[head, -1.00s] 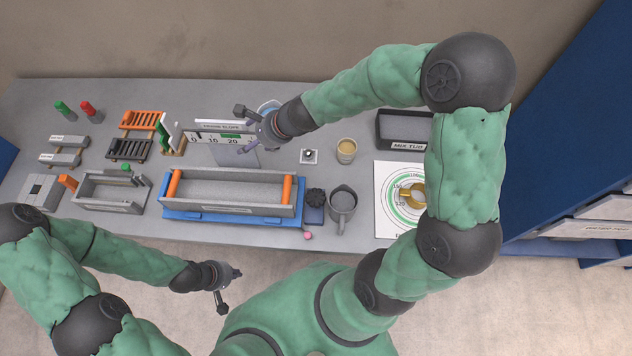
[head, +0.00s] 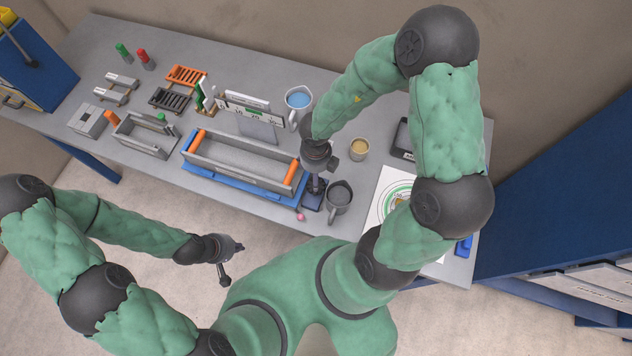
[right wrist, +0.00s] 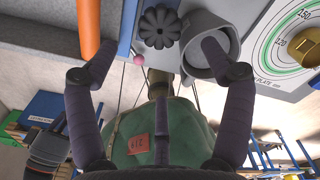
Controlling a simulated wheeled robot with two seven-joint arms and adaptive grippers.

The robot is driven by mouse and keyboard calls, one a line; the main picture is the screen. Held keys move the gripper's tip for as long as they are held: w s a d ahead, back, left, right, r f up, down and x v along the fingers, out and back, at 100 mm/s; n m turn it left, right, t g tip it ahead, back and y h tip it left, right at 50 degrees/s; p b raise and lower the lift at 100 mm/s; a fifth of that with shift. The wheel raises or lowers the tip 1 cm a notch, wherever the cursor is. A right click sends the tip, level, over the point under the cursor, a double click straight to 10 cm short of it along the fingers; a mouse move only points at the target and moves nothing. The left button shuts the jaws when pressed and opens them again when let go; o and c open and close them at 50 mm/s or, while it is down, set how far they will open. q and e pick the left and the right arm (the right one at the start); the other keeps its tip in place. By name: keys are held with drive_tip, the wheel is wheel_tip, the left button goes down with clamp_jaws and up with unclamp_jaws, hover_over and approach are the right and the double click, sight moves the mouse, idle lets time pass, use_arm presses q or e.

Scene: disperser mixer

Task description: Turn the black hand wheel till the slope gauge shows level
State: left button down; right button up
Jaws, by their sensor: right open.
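The black hand wheel (right wrist: 159,27), dark and lobed, sits on a blue block beside the trough's right end. My right gripper (right wrist: 158,47) is open, its fingers apart on either side of the wheel in the right wrist view; I cannot tell whether they touch it. In the head view my right gripper (head: 314,186) is over the wheel and mostly hides it. The slope gauge (head: 250,110), a white scale plate with a green band, stands behind the grey trough (head: 238,160); its reading is too small to tell. My left gripper (head: 230,262) hangs in front of the table, away from everything.
A grey mug (head: 339,197) stands close to the wheel's right, near my right finger. An orange bar (right wrist: 88,28) marks the trough end on the left. A small pink ball (head: 301,217) is at the table's front edge. A blue-filled jug (head: 298,98) and a beige cup (head: 358,149) stand behind.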

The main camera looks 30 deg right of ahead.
wheel_tip(320, 180, down, 9)
drive_tip(key=b, duration=0.3)
drive_tip(key=c, duration=1.1)
